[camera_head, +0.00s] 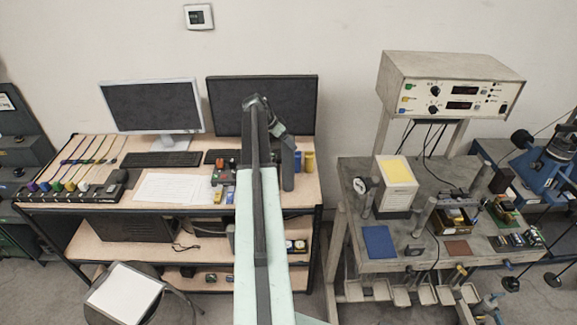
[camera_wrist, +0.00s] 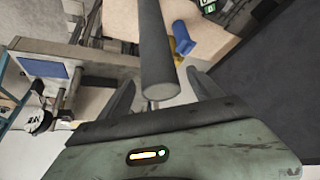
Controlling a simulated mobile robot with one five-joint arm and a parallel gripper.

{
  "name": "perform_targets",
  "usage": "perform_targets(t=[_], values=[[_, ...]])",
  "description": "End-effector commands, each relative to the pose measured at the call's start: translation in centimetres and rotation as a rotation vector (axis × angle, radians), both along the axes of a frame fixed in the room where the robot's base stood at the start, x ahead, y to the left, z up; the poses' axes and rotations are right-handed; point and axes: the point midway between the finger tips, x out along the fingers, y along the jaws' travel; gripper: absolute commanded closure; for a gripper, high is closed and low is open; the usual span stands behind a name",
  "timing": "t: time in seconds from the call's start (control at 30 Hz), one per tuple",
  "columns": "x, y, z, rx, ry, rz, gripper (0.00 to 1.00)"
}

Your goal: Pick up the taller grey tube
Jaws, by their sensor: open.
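A tall grey tube (camera_head: 288,170) stands near the right end of the wooden desk, beside a blue and a yellow cylinder. In the wrist view the grey tube (camera_wrist: 155,45) runs down from the top edge, its near round end between my two fingers. My gripper (camera_wrist: 160,78) is open, with a finger on each side of the tube and a visible gap to the right one. In the head view my gripper (camera_head: 284,136) is just above the tube's top. I cannot make out a second grey tube clearly.
The yellow cylinder (camera_head: 309,161) stands close to the right of the tube. A dark monitor (camera_head: 225,105) is behind my arm. Small coloured items (camera_head: 222,178) and white papers (camera_head: 172,187) lie to the left. A grey workbench (camera_head: 400,262) stands to the right.

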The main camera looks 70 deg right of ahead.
Motion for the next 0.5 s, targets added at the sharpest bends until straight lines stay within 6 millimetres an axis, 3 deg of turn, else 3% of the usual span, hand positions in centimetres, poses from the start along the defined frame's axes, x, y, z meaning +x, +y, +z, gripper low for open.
perform_targets(t=[0.03, 0.23, 0.5], values=[[-0.2, -0.3, -1.2, 0.000, 0.000, -0.001, 0.26], [-0.4, -0.5, -1.5, 0.000, 0.000, 0.000, 0.26], [-1.5, -2.0, -5.7, 0.002, 0.001, 0.000, 0.26]])
